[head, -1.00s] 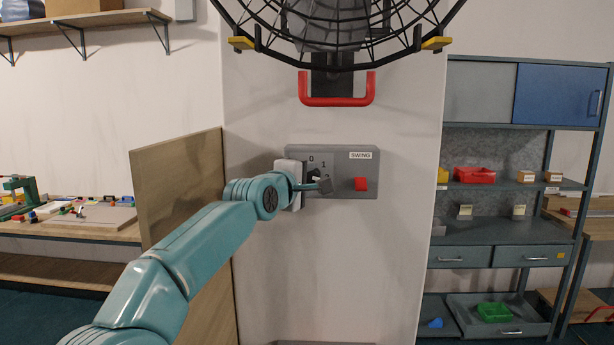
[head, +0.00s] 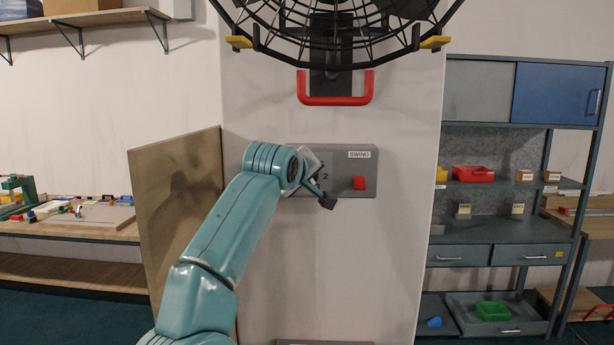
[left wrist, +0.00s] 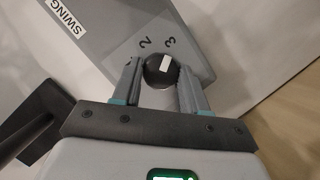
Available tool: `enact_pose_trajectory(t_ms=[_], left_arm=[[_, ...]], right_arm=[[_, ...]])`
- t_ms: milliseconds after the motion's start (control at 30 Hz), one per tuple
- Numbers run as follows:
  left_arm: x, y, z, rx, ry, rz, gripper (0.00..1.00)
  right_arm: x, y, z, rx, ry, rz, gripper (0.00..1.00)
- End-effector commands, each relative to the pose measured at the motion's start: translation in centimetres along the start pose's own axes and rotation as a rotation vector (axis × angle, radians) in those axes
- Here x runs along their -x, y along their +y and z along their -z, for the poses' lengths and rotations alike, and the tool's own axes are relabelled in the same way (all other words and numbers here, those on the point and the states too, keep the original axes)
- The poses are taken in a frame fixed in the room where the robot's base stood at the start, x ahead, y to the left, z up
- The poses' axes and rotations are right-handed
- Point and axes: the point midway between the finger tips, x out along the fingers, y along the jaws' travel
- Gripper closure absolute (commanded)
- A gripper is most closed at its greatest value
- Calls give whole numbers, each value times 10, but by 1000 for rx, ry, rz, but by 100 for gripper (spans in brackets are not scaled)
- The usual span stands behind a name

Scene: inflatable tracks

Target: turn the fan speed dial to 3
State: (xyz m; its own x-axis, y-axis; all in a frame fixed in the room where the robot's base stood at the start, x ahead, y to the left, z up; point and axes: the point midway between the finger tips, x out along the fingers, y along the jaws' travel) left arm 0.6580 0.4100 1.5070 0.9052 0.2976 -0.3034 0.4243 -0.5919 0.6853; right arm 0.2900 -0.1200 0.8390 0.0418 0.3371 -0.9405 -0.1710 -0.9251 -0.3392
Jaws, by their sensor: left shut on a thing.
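The fan speed dial (left wrist: 154,76) is a round black knob with a white mark, seen in the left wrist view. My left gripper (left wrist: 160,73) is shut on it, one finger on each side. The white mark points toward the printed 3 (left wrist: 169,42), away from the 2 (left wrist: 145,43). In the head view the knob is hidden behind my left wrist, which is tilted over the grey control panel (head: 340,151). My right gripper is in neither view.
A red switch (head: 359,183) under the SWING label sits right of the dial on the panel. The caged fan (head: 335,45) with a red handle (head: 336,100) is above. A wooden board (head: 178,200) stands left of my arm. Shelving (head: 500,228) is at the right.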

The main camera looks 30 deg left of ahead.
Motion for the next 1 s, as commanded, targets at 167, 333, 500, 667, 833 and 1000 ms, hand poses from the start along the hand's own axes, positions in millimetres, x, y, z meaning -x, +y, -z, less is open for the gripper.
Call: enact_pose_trajectory(t_ms=[167,333,500,667,833,1000], left_arm=[[-2,-1,-3,-37,-5,20,88],[-2,-1,-3,-48,-5,25,88],[-2,-2,-3,-49,-6,26,88],[-2,-2,-4,-49,-6,26,54],[-1,-1,-3,-48,-4,24,32],[-1,-1,-2,-47,-1,22,32]], right_arm=[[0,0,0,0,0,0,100],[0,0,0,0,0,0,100],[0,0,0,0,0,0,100],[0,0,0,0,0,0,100],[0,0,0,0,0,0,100],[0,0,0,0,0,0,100]])
